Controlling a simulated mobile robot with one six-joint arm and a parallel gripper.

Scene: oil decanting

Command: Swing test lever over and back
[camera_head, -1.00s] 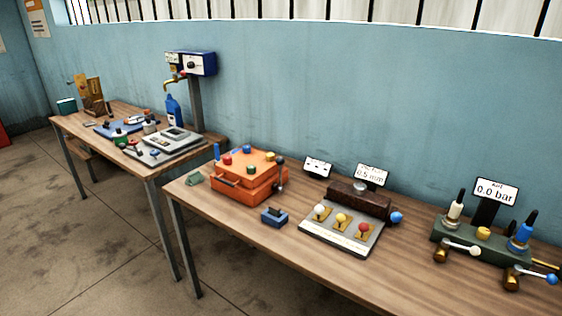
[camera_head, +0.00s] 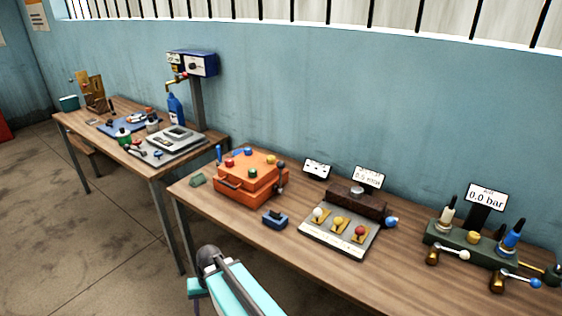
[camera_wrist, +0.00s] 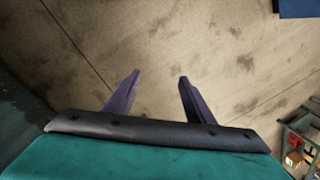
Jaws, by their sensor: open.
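Several levers stand on the near workbench, and I cannot tell for sure which is the test lever. An orange box (camera_head: 243,185) has coloured knobs on top and a dark-knobbed lever (camera_head: 281,176) at its right side. A grey plate (camera_head: 338,242) carries white, yellow and red knobs.
The near bench (camera_head: 392,284) has free top along its front edge. A small blue block (camera_head: 275,220) sits before the orange box. A gauge sign (camera_head: 486,197) reads 0.0 bar. A second bench at the left holds a scale (camera_head: 178,138) and a blue bottle (camera_head: 175,109).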

